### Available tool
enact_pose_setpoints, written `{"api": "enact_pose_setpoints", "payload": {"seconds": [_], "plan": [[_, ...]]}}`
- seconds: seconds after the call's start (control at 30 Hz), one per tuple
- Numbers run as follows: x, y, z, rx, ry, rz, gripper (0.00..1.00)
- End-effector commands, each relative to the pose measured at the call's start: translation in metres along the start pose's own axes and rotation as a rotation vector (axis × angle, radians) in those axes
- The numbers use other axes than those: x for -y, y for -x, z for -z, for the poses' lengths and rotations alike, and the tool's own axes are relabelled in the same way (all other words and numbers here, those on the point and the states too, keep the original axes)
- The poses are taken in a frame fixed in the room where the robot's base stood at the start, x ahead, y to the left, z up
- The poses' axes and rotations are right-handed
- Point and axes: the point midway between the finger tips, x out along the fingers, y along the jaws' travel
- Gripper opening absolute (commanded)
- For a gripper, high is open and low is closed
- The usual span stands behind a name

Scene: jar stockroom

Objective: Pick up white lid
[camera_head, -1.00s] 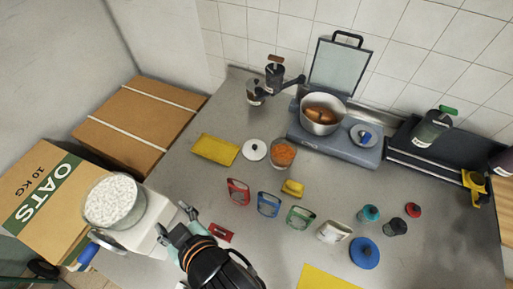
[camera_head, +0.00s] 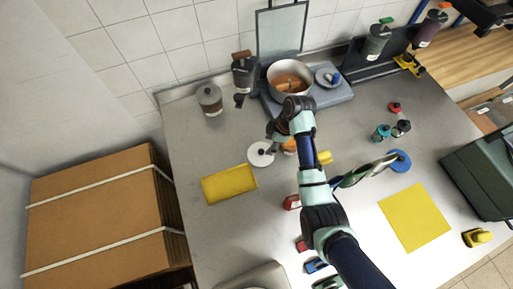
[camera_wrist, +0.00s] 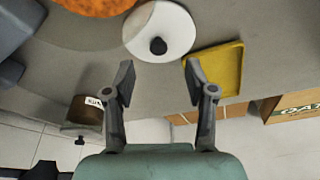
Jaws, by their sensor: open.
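The white lid (camera_head: 261,154) lies flat on the grey counter, a round disc with a dark knob. In the wrist view the white lid (camera_wrist: 172,32) is just beyond the fingertips, its knob near the gap between them. My gripper (camera_wrist: 158,75) is open and empty, its two fingers apart. In the head view my gripper (camera_head: 275,132) is close to the lid, on its upper right, and mostly hidden by my arm. I see no contact between fingers and lid.
A yellow tray (camera_head: 229,184) lies left of the lid. A jar with orange contents (camera_head: 289,147) stands close on its right, partly behind my arm. A pot (camera_head: 290,76) sits on a blue-grey unit behind. A grey-lidded jar (camera_head: 209,99) stands at the back left.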

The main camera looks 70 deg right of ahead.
Motion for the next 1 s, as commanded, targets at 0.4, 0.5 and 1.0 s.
{"api": "enact_pose_setpoints", "payload": {"seconds": [0.4,0.5,1.0], "plan": [[-0.001,-0.047,0.006,0.002,0.001,0.005,0.55],[-0.002,-0.065,0.007,0.002,0.000,0.004,0.55],[-0.002,-0.074,0.007,0.001,0.000,-0.001,0.24]]}}
